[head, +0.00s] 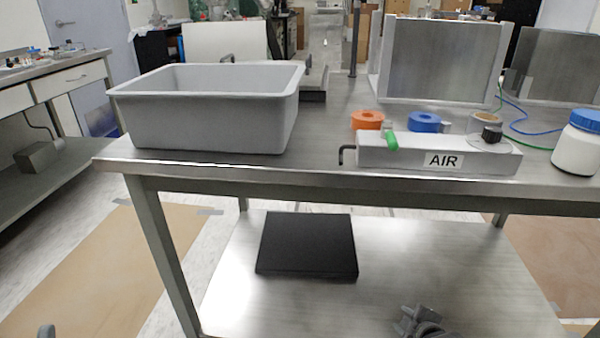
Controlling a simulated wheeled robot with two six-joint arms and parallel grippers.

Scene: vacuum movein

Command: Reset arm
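My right gripper (412,318) shows at the bottom edge, right of centre, in front of the steel table. It is small and partly cut off, so I cannot tell how far its fingers are apart. I see nothing clearly held in it. A small grey rounded piece at the bottom left, which looks like the tip of my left gripper (46,331), just enters the picture. The rest of that arm is out of view.
A steel table (330,178) holds a grey bin (205,125), an AIR block (375,155) with a green lever, orange and blue rings, and a blue-lidded white jar (578,150). A black slab (307,245) lies on the lower shelf.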

